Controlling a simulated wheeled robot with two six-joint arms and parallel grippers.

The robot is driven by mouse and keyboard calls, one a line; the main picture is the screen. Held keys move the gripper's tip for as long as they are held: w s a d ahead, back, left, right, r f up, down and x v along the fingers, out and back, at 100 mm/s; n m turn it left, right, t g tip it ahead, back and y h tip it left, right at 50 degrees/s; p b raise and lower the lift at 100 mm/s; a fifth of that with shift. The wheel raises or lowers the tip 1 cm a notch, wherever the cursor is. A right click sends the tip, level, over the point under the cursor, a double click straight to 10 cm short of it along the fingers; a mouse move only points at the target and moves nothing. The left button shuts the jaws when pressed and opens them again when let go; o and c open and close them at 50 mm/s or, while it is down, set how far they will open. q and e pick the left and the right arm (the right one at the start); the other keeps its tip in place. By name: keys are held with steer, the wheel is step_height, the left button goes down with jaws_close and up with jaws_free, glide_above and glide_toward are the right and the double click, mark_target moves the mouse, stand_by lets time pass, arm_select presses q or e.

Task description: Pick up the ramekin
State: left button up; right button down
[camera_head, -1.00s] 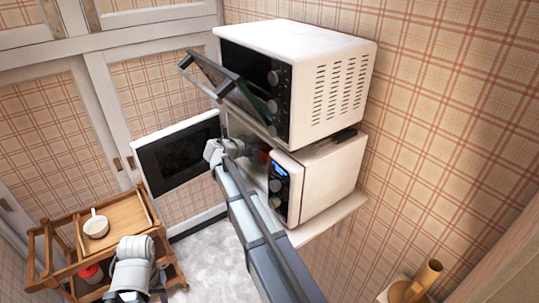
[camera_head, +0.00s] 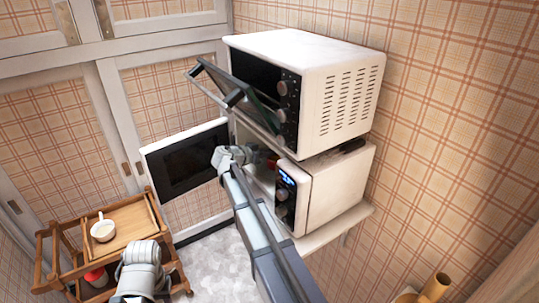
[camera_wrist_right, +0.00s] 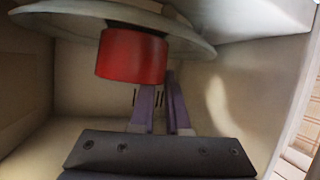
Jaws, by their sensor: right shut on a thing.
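The red ramekin (camera_wrist_right: 132,56) is inside the open lower microwave, and a small red patch of it (camera_head: 271,163) shows past my arm in the head view. In the right wrist view it lies against a pale round plate (camera_wrist_right: 195,38), with the picture seeming upside down. My right gripper (camera_wrist_right: 165,88) reaches into the microwave and is shut on the ramekin's edge. Its fingertips are partly hidden behind the ramekin in the wrist view. Part of my left arm shows at the lower left of the head view, but its fingers are not seen.
The microwave (camera_head: 336,188) has its door (camera_head: 185,164) swung open to the left. A toaster oven (camera_head: 340,85) with a lowered door (camera_head: 232,92) stands on top. A wooden cart (camera_head: 126,220) with a white cup (camera_head: 103,230) stands at lower left.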

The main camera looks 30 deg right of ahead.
steer(key=shift+r+p, duration=1.65)
steer(key=shift+r, duration=0.15)
steer(key=s+a, duration=0.2)
steer(key=a, duration=0.6)
steer(key=s+a, duration=0.3)
steer(key=a, duration=0.5)
steer(key=shift+s+a+f, duration=0.2)
steer(key=shift+s+a, duration=0.15)
steer(key=shift+a, duration=0.05)
steer(key=shift+a, duration=0.1)
steer(key=shift+f+b, duration=0.4)
steer(key=shift+b, duration=0.2)
steer(key=shift+a, duration=0.15)
